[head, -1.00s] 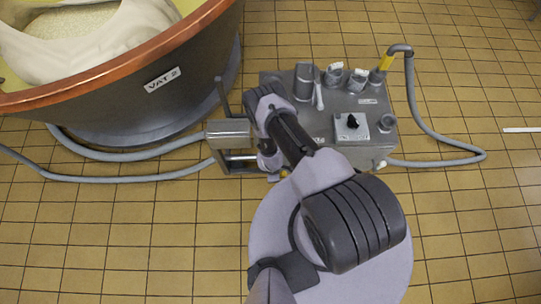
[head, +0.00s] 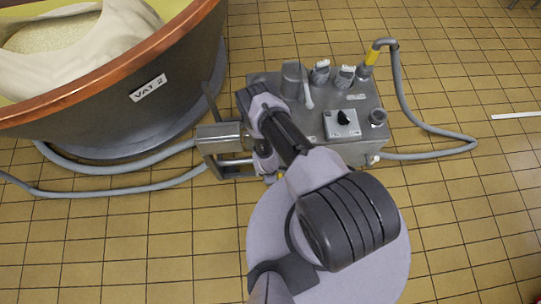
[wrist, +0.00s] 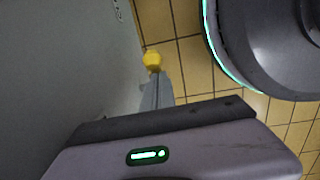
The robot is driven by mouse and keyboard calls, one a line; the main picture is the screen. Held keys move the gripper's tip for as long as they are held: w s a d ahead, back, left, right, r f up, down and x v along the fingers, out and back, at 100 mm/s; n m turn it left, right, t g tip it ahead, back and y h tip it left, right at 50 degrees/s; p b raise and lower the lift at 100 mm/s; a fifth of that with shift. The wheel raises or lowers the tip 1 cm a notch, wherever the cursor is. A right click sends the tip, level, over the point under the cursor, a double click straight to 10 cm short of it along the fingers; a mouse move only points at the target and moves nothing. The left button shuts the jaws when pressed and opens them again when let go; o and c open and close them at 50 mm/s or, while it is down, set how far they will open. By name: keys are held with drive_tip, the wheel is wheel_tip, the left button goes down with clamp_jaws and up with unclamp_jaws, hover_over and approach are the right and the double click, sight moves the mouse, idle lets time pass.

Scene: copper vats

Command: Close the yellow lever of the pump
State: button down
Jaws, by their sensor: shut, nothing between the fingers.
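The pump (head: 310,118) is a grey metal box on the tiled floor, right of the vat. In the wrist view its plain grey side (wrist: 70,70) fills the left. The yellow knob of the lever (wrist: 152,60) shows beside that side; a small yellow bit low at the pump's front edge in the head view (head: 270,180) seems to be the same knob. My gripper (wrist: 155,78) is shut and empty, its narrow grey fingers pointing at the knob. Their tips look close to it; I cannot tell whether they touch. The lever's arm is mostly hidden.
A copper-rimmed vat (head: 125,95) marked VAT 2 stands at the left. Grey hoses (head: 120,155) run across the floor to the left, and another hose (head: 400,95) with a yellow fitting loops at the pump's right. A metal bracket (head: 220,140) sticks out left of the pump.

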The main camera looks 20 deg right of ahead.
drive_tip(key=shift+s+d+f, duration=0.2)
drive_tip(key=shift+d, duration=0.3)
drive_tip(key=shift+s+d+f+t+y, duration=0.2)
drive_tip(key=shift+d+f+t+y, duration=0.1)
drive_tip(key=shift+d+y, duration=0.4)
drive_tip(key=d+f+b, duration=0.2)
drive_tip(key=f, duration=0.1)
drive_tip(key=shift+s+d+f, duration=0.1)
drive_tip(key=shift+s, duration=0.3)
drive_tip(key=shift+s+f, duration=0.2)
